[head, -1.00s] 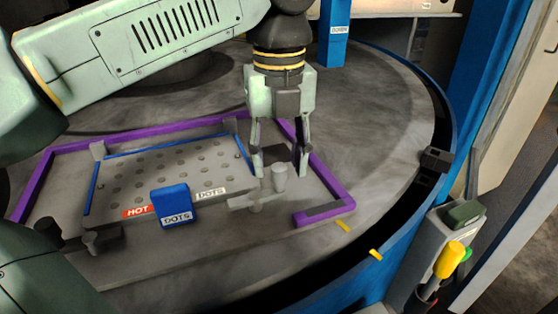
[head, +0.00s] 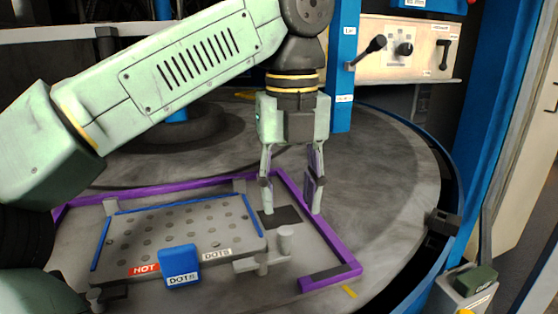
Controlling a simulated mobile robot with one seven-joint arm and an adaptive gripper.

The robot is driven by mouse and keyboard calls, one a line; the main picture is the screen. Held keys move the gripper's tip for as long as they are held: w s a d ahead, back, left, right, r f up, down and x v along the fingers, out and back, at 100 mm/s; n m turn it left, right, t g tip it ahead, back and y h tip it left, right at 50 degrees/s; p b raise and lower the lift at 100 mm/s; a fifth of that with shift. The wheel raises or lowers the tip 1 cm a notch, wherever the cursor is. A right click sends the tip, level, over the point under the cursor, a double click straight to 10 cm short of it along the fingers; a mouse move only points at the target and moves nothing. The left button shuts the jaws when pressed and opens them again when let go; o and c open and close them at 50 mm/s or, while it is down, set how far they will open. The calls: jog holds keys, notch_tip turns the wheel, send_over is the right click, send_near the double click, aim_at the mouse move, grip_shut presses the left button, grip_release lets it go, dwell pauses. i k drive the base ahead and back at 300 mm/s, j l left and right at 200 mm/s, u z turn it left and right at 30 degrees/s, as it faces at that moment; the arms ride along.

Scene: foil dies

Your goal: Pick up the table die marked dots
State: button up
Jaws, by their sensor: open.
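The table die is a grey plate (head: 150,237) with rows of round dots and a blue edging, lying at the lower left in the head view. Its front edge carries a red HOT label (head: 144,270), a white DOTS label (head: 216,254) and a blue block (head: 179,260) also marked DOTS. A grey post on a bracket (head: 285,240) stands at its right front corner. My gripper (head: 291,211) points down, open and empty, with its fingertips above and behind this post, apart from it.
A purple frame (head: 322,231) borders the die on the round grey table. A dark square patch (head: 282,216) lies behind the post. A blue column (head: 345,75) and a control panel with levers (head: 405,49) stand behind. The table's right side is clear.

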aim_at(173, 242)
jog(key=k+l, duration=0.2)
jog(key=k, duration=0.25)
jog(key=k+l, duration=0.25)
jog(key=k, duration=0.2)
